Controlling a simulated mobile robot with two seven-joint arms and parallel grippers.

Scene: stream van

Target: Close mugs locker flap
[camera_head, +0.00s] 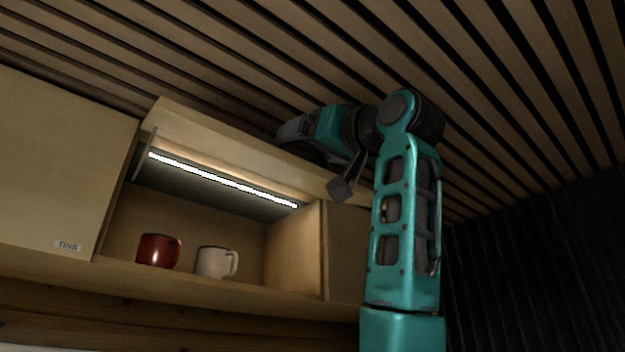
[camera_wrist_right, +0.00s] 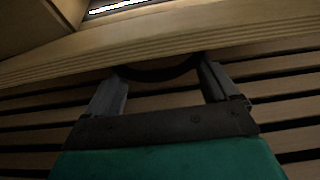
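The mugs locker is open, and its pale wooden flap (camera_head: 215,137) is raised, sloping out above the opening. The flap's layered edge also crosses the wrist view (camera_wrist_right: 250,32). A red mug (camera_head: 158,251) and a cream mug (camera_head: 215,262) stand inside on the locker floor. My right gripper (camera_head: 290,130) is up at the flap's outer edge, toward its right part, below the ceiling. In the wrist view its two fingers (camera_wrist_right: 162,72) are spread apart and reach to the flap edge. A dark curved shape lies between them; I cannot tell whether they touch the flap. My left gripper is out of view.
A lit strip (camera_head: 220,181) runs under the raised flap. A closed locker labelled TINS (camera_head: 68,245) is to the left, and another closed panel (camera_head: 346,252) is to the right. The slatted ceiling (camera_head: 480,70) is close above my right arm.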

